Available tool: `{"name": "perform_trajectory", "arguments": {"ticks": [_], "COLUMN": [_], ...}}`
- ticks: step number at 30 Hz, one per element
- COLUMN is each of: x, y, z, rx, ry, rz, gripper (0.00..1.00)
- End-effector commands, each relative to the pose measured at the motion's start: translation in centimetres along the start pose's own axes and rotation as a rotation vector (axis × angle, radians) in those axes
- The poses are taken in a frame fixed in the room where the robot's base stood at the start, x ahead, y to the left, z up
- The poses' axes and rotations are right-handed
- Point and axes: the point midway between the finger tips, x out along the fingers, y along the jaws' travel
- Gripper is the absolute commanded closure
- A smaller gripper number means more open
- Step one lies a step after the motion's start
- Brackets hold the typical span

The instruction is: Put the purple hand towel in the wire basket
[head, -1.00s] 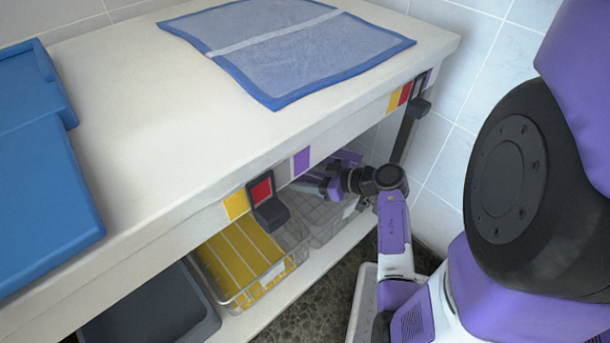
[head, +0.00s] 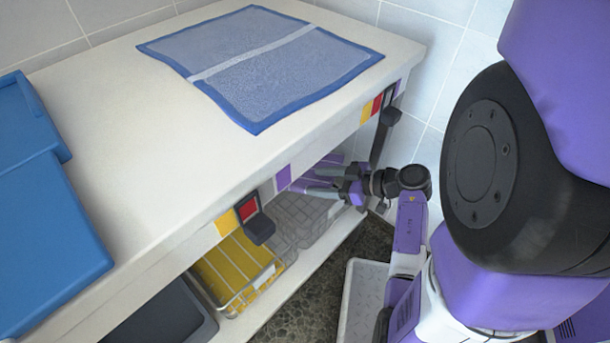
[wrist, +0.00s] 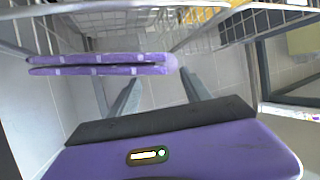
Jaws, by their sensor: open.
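The purple hand towel (wrist: 100,65), folded with pale dashes along its edge, lies just beyond my fingertips in the wrist view, more to the left. Purple cloth also shows beyond the fingers in the head view (head: 298,185). My gripper (wrist: 160,80) is open, with nothing held between its fingers; in the head view my gripper (head: 312,183) is under the table top. The wire basket (head: 305,214) stands on the lower shelf beneath it. Wire mesh also spans the top of the wrist view. I cannot tell whether the towel rests inside the basket.
A basket with a yellow towel (head: 232,268) and a dark bin (head: 165,315) stand left on the shelf. The table top (head: 150,170) overhangs closely. A blue towel (head: 260,65) and blue container (head: 50,215) lie on top. A pale tray (head: 362,300) is on the floor.

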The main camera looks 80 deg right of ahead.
Motion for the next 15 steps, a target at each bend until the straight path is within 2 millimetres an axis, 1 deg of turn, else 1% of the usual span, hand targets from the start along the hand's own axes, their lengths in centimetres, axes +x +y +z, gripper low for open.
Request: {"name": "perform_trajectory", "arguments": {"ticks": [1, 4, 6, 8, 11, 14, 15], "x": [-0.6, -1.4, -1.4, -1.1, 0.3, 2.0, 2.4], "y": [0.0, 0.0, -0.3, -1.0, -3.5, -8.4, -10.9], "z": [-0.2, -0.1, -0.2, -0.6, -2.3, -5.9, -7.5], "rx": [0.001, 0.001, -0.006, -0.023, -0.084, -0.183, -0.221], "ry": [0.0, -0.001, 0.006, 0.024, 0.091, 0.227, 0.294], "rz": [0.0, 0.0, -0.004, -0.011, -0.034, -0.065, -0.074], "gripper": [0.44, 0.44, 0.44, 0.44, 0.44, 0.44, 0.44]}}
